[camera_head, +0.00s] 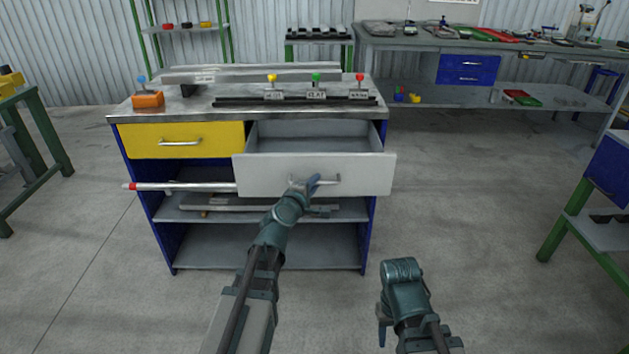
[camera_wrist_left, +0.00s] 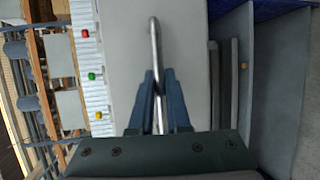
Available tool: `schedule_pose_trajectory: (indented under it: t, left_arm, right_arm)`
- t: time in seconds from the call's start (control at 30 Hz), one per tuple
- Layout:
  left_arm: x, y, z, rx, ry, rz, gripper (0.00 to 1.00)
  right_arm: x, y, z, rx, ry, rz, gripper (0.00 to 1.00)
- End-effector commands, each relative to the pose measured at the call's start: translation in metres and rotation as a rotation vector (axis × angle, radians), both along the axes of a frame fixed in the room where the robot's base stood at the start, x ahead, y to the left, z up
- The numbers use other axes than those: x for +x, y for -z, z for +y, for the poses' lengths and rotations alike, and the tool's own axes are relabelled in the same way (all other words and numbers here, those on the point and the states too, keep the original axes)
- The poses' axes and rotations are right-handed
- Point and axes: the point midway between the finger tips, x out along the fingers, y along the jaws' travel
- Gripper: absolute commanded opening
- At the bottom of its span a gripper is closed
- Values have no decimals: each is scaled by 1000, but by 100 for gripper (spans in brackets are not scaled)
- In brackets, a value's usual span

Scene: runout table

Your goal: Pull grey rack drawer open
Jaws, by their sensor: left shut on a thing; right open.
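The grey drawer (camera_head: 360,174) of the rack stands pulled out from the front, right of the yellow drawer. Its empty inside (camera_head: 308,134) shows from above. My left gripper (camera_head: 313,183) is at the drawer's metal bar handle, left of its middle. In the left wrist view my left gripper (camera_wrist_left: 158,84) is shut on the handle (camera_wrist_left: 155,45), with the grey front behind it. My right gripper (camera_head: 382,325) hangs low over the floor, right of the rack and apart from it. Its fingers are mostly hidden by its wrist.
The yellow drawer (camera_head: 180,140) is shut. A red-tipped bar (camera_head: 160,186) sticks out left below it. The rack top (camera_head: 200,103) holds an orange box (camera_head: 148,99) and joysticks with labels. Open floor (camera_head: 470,220) lies to the right, before a green-legged table (camera_head: 565,225).

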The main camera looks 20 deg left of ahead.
Motion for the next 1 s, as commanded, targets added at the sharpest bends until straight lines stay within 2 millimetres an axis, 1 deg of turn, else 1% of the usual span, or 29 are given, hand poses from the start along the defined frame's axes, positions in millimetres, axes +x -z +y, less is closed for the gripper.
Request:
schedule_pose_trajectory:
  t: [0.1,0.47,0.5,0.63,1.0]
  left_arm:
    - [-4,0,-1,0,-1,-1,0]
    - [-4,0,-1,0,-2,-1,0]
    - [-4,0,-1,0,-2,-1,22]
    - [-4,0,-1,0,-1,-1,45]
    - [-6,-1,-1,0,-1,-1,45]
  right_arm:
    - [0,0,0,0,0,0,50]
    - [0,0,0,0,0,0,50]
    - [0,0,0,0,0,0,50]
    - [0,0,0,0,0,0,50]
    - [0,-1,0,0,0,0,50]
